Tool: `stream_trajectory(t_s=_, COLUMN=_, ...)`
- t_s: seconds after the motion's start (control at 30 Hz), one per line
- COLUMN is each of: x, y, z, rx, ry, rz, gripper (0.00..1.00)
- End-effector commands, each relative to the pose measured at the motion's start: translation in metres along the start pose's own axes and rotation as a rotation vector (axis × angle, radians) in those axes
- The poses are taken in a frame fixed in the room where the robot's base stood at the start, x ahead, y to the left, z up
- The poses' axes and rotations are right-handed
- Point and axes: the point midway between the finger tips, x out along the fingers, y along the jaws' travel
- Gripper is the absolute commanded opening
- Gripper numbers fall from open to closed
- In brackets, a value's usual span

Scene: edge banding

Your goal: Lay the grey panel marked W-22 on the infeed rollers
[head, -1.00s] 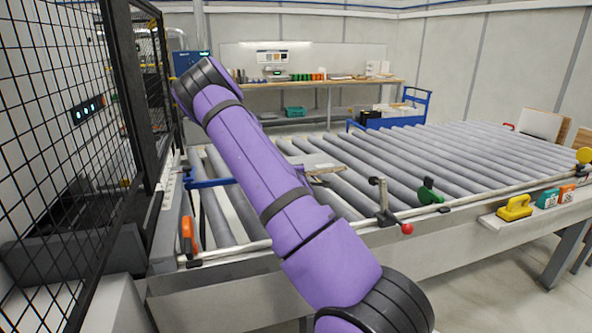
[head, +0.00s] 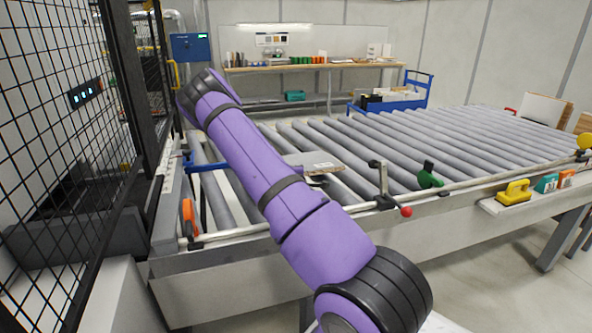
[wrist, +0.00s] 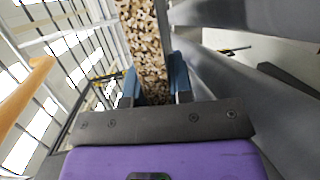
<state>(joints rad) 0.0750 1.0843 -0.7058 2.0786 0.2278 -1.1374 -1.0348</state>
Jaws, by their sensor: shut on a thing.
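In the head view, a grey panel (head: 316,160) with a pale label shows just right of my purple arm, over the infeed rollers (head: 352,180). The label is too small to read, and the arm hides part of the panel. I cannot tell whether it touches the rollers. My gripper is hidden behind my arm in the head view. In the wrist view, my gripper (wrist: 154,92) has its blue fingers shut on a board, whose rough chipboard face (wrist: 145,40) runs up between them. This appears to be the grey panel. Rollers (wrist: 245,90) show to the right of it.
Clamps with a red knob (head: 406,212) and a green handle (head: 429,176) stand on the front rail. An orange handle (head: 189,215) is at the left end. A mesh fence (head: 60,130) closes the left side. Rollers at the right are clear.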

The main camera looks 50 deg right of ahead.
Motion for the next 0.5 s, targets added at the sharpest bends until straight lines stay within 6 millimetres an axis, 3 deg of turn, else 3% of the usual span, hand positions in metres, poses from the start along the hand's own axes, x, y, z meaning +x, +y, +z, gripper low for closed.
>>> stream_trajectory(t_s=0.5, x=0.005, y=-0.026, z=-0.001, rx=0.001, ry=-0.001, rz=0.006, gripper=0.00)
